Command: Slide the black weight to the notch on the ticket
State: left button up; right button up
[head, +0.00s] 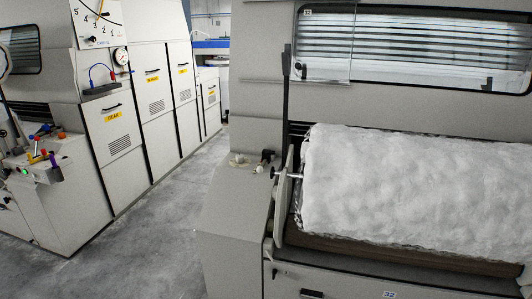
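Neither of my grippers is in view. A small black piece (267,157) stands on the grey machine housing near the middle, at the left end of the white fibre roll. I cannot tell whether it is the black weight. A pale knob (259,169) sits just below it. I cannot make out a ticket or a notch; they are hidden or too small to tell.
A large white fibre roll (415,190) fills the machine at right. A dark upright bar (286,95) stands at its left end. Grey cabinets (115,125) line the left, with a control console (55,185) in front. The grey floor aisle (150,235) between is clear.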

aim_at(266, 154)
jog(key=i+j+u, duration=0.55)
jog(key=i+u, duration=0.25)
jog(key=i+j+u, duration=0.1)
jog(key=i+u, duration=0.3)
jog(key=i+j+u, duration=0.2)
jog(key=i+u, duration=0.2)
jog(key=i, duration=0.2)
jog(key=i+u, duration=0.45)
jog(key=i, duration=0.15)
jog(key=i+z, duration=0.7)
jog(key=i, duration=0.15)
jog(key=i+j+z, duration=0.2)
jog(key=i+z, duration=0.15)
jog(key=i+l+z, duration=0.1)
jog(key=i+z, duration=0.2)
jog(key=z, duration=0.15)
jog(key=i+z, duration=0.35)
jog(key=z, duration=0.15)
jog(key=i+j+z, duration=0.15)
jog(key=i+z, duration=0.15)
jog(key=z, duration=0.15)
